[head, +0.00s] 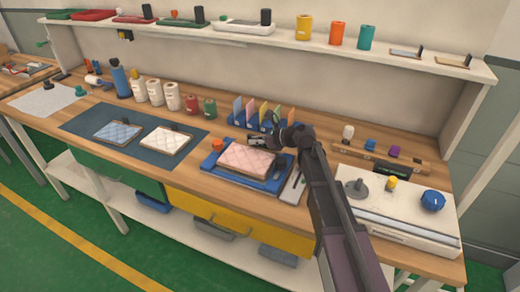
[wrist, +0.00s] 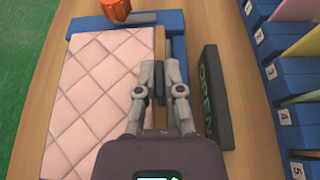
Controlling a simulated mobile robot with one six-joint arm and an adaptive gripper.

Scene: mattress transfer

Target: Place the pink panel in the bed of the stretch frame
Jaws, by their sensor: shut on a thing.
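The pink quilted panel (head: 246,159) is over the bed of the blue stretch frame (head: 243,180) in the head view. Whether it rests fully down is unclear. In the wrist view the panel (wrist: 95,95) fills the left half, with a wooden edge on its right side. The blue frame (wrist: 150,17) shows past its far end and right side. My gripper (head: 268,142) is at the panel's back edge. In the wrist view my gripper (wrist: 165,75) is shut on the panel's small dark tab, partly hidden between the fingers.
An orange knob (head: 217,145) stands at the frame's back left corner. A dark bar marked OPEN (wrist: 215,95) lies beside the frame. A blue rack (head: 240,122) of coloured cards stands behind. Blue (head: 117,131) and white (head: 165,140) panels lie on a dark mat to the left.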

